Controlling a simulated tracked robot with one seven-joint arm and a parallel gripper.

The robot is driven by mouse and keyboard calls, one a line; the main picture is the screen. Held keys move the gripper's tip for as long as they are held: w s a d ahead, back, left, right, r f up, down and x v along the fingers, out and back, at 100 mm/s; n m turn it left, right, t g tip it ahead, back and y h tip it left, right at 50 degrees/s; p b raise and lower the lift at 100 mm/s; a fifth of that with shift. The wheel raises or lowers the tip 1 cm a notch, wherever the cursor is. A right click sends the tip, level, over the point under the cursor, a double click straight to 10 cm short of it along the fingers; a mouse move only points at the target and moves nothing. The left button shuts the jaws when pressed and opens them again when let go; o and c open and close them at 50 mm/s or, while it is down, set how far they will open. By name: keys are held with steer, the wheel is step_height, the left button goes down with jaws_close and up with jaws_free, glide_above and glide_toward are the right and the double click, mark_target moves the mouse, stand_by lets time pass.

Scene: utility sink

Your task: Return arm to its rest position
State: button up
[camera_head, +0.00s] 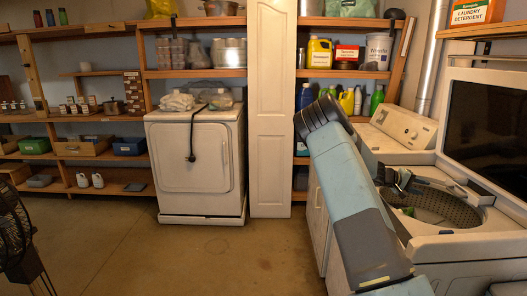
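My arm shows in the head view as a thick blue and dark grey link, rising from the bottom right to a dark elbow at the centre right. A small dark part with a light blue edge, which looks like my gripper (398,181), shows just right of this link. It is over the left side of the open top-loading washer (403,128). The link hides part of it, and its fingers are too small to make out. The washer's drum (446,207) is open, and a small green thing (408,211) shows at its left edge. I cannot tell whether the gripper touches anything.
The washer's raised lid (490,125) stands at the right. A white dryer (196,165) and tall white panel (272,110) stand behind. Shelves with bottles and boxes line the back wall. A black fan (14,232) stands at left. The middle floor (190,262) is clear.

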steer(key=s+a+r+m+t+y, duration=0.1)
steer(key=s+a+r+y, duration=0.3)
steer(key=s+a+r, duration=0.4)
steer(key=s+a+r+t+y, duration=0.2)
steer(key=s+a+r+y, duration=0.2)
steer(key=s+a, duration=0.5)
steer(key=s+a+r+m+t+y, duration=0.1)
steer(key=s+a+r+y, duration=0.4)
steer(key=a, duration=0.6)
steer(key=s+a+r+n+t+y, duration=0.1)
steer(key=s+a+r, duration=0.1)
steer(key=s+a, duration=0.5)
steer(key=s+a+r+n+t+y, duration=0.1)
steer(key=s+a+r+n+t, duration=0.1)
steer(key=s+a, duration=0.6)
steer(key=shift+s+a+r, duration=0.2)
steer(key=shift+s+r, duration=0.4)
steer(key=shift+s, duration=0.6)
